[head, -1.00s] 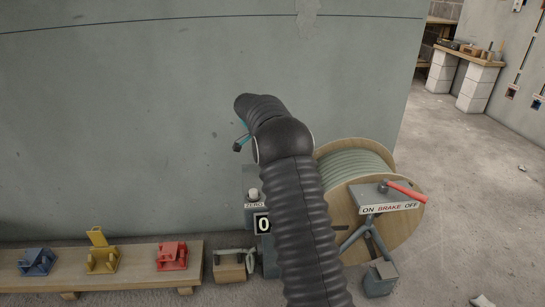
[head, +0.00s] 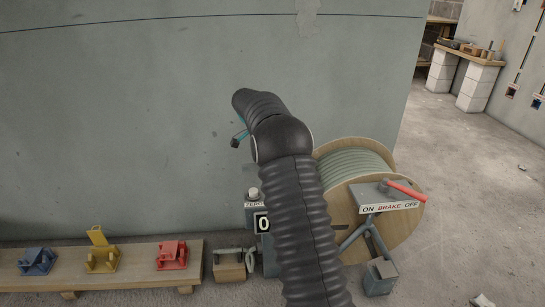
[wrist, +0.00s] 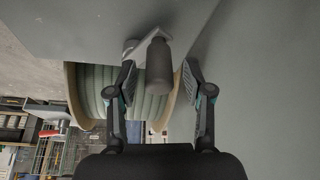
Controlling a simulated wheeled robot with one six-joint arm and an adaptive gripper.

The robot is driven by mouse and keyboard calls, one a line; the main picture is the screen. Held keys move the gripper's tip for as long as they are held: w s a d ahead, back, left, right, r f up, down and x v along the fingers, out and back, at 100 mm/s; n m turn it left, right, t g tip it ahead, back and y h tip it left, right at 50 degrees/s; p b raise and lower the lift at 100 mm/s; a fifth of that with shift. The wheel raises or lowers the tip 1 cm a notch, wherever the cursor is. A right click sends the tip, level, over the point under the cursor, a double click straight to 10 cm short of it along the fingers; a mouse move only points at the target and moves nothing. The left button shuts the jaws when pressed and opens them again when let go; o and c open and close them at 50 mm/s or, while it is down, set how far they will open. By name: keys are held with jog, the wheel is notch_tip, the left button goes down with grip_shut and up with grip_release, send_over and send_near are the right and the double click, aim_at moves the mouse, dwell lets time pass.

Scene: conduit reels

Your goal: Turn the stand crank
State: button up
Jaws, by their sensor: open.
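The stand crank shows in the wrist view as a dark grey cylindrical handle (wrist: 158,70) on a light metal arm (wrist: 140,48). My gripper (wrist: 159,82) is open, with one finger on each side of the handle in the picture. Gaps show on both sides, and I cannot tell how deep the handle sits between the fingers. In the head view my gripper (head: 239,136) is only partly visible and the crank is hidden behind my arm. The wooden reel (head: 406,228) with grey-green conduit (head: 355,164) stands to the right of my arm.
A red brake lever (head: 406,190) sits over a plate (head: 390,207) reading ON BRAKE OFF. A counter (head: 263,224) showing 0 is partly covered by my arm. A low bench (head: 130,264) holds blue, yellow and red fixtures. Open floor lies at the right.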

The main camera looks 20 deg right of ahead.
jog(key=v, duration=1)
jog(key=shift+r, duration=0.3)
jog(key=shift+a, duration=0.1)
jog(key=s+a+f+n+y, duration=0.2)
jog(key=s+a+f+n, duration=0.15)
jog(key=f+n, duration=0.5)
jog(key=s+a+r+n+t+y, duration=0.1)
jog(key=s+a+r+n+t, duration=0.1)
jog(key=s, duration=1.2)
jog(key=s+a+r+n+t, duration=0.1)
jog(key=s+a+r+n, duration=0.3)
jog(key=s, duration=1)
jog(key=s+a+r+n+t+y, duration=0.1)
jog(key=s+a+r+n+t, duration=0.1)
jog(key=s, duration=1.2)
jog(key=shift+s+a+r+n+t+y, duration=0.15)
jog(key=shift+a+r+n+t+y, duration=0.15)
jog(key=shift+a+r+n, duration=0.65)
